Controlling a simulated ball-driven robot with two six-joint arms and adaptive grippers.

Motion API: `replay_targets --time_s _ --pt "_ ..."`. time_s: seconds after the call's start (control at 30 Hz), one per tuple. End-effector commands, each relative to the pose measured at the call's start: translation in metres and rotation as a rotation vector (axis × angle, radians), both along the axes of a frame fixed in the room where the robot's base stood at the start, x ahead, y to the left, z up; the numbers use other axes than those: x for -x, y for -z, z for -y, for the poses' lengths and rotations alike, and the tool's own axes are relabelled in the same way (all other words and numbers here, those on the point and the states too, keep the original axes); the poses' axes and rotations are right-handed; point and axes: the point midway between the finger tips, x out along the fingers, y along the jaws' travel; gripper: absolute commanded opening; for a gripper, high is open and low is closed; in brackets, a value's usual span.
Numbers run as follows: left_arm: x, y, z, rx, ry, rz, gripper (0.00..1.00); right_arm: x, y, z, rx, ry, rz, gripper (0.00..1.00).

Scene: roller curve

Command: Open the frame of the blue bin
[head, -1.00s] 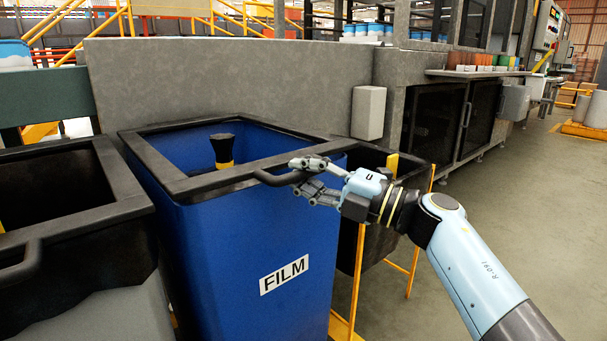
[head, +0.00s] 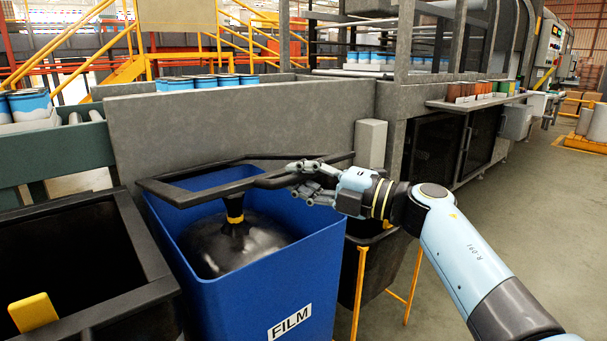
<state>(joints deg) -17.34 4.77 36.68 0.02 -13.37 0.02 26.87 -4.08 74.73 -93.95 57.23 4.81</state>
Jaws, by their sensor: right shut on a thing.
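The blue bin (head: 310,270) stands in the middle of the head view with a white FILM label on its front. Its dark frame (head: 190,196) is raised off the bin's rim and tilted, leaving a gap at the front. My right gripper (head: 296,180) is shut on the frame's front right part. Inside the bin is a dark, glossy bag (head: 255,240), gathered at its neck by a yellow tie (head: 235,219). The neck's top passes behind the frame. My left gripper is not in view.
A dark open bin (head: 75,240) with a yellow piece at its rim stands close on the left. A grey wall (head: 240,120) and a small grey box (head: 371,143) are behind. Another dark bin on a yellow stand is at right.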

Motion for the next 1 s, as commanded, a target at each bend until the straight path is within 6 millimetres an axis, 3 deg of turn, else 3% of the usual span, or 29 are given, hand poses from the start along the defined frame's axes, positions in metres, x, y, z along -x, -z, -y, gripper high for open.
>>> replay_targets --time_s 0.03,0.27,0.5,0.6,1.0 --pt "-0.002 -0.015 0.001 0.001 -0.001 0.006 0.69 -0.003 -0.021 -0.002 -0.001 0.001 -0.001 0.00" --pt "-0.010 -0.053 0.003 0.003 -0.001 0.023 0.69 -0.015 -0.068 -0.011 0.008 0.000 -0.013 0.00" --pt "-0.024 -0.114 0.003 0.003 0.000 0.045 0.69 -0.035 -0.127 -0.025 0.052 0.000 -0.074 0.00" --pt "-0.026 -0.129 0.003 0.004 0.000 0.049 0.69 -0.044 -0.144 -0.031 0.067 0.001 -0.097 0.00" --pt "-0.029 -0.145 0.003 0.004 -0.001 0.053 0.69 -0.068 -0.184 -0.048 0.076 0.001 -0.111 0.00"
